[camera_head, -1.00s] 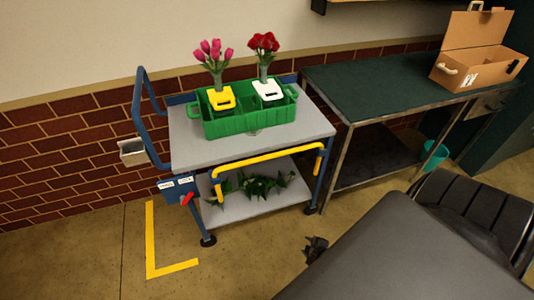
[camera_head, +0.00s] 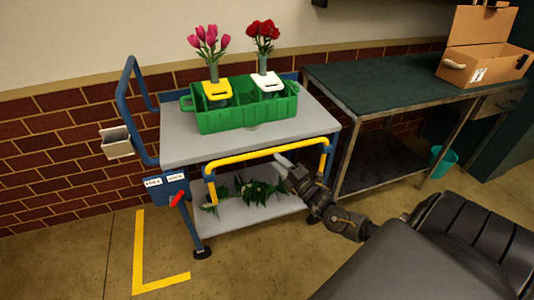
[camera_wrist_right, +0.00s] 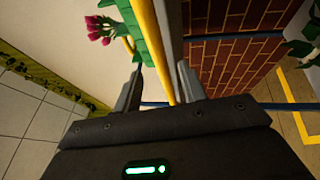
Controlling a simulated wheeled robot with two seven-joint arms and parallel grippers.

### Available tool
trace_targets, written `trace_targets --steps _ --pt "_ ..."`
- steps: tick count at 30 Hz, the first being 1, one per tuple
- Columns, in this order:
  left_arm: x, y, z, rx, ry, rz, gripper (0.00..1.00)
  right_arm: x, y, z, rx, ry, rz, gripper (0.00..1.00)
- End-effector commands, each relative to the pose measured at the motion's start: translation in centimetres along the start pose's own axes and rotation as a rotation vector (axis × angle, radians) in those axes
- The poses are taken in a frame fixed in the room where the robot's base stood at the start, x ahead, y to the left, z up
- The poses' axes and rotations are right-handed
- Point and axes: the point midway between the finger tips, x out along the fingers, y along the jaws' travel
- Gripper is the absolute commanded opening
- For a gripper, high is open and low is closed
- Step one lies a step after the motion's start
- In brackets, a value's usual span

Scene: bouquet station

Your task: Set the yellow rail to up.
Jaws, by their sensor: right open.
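The yellow rail (camera_head: 240,154) runs along the front of the grey cart, its crossbar just below the edge of the top shelf. Short legs go down from its two ends. My right gripper (camera_head: 282,160) is open at the crossbar, right of its middle. In the right wrist view the rail (camera_wrist_right: 150,40) passes between the two spread fingers of the gripper (camera_wrist_right: 160,66), and neither finger is seen clamped on it. My left gripper is not in view.
The cart's top shelf (camera_head: 188,140) carries a green crate (camera_head: 225,120) with two flower vases. Leaves (camera_head: 255,190) lie on the lower shelf. A red lever (camera_head: 176,199) is at the cart's left front. A dark-green table (camera_head: 380,85) with a cardboard box (camera_head: 482,62) stands right.

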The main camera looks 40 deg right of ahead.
Motion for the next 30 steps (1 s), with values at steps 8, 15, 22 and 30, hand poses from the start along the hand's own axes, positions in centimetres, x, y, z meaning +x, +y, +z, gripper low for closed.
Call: trace_targets --steps 8,15,22,30 --pt "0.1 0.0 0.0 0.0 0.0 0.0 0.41 5.0 0.0 0.0 0.001 -0.002 0.001 0.41" --pt "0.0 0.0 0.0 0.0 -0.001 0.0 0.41 6.7 -0.1 0.0 0.001 -0.001 -0.001 0.41" --pt "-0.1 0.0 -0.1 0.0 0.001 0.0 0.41 6.8 -0.1 0.0 0.001 0.0 -0.002 0.41" --pt "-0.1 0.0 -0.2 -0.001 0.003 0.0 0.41 6.8 -0.1 0.0 0.001 0.0 -0.002 0.13"
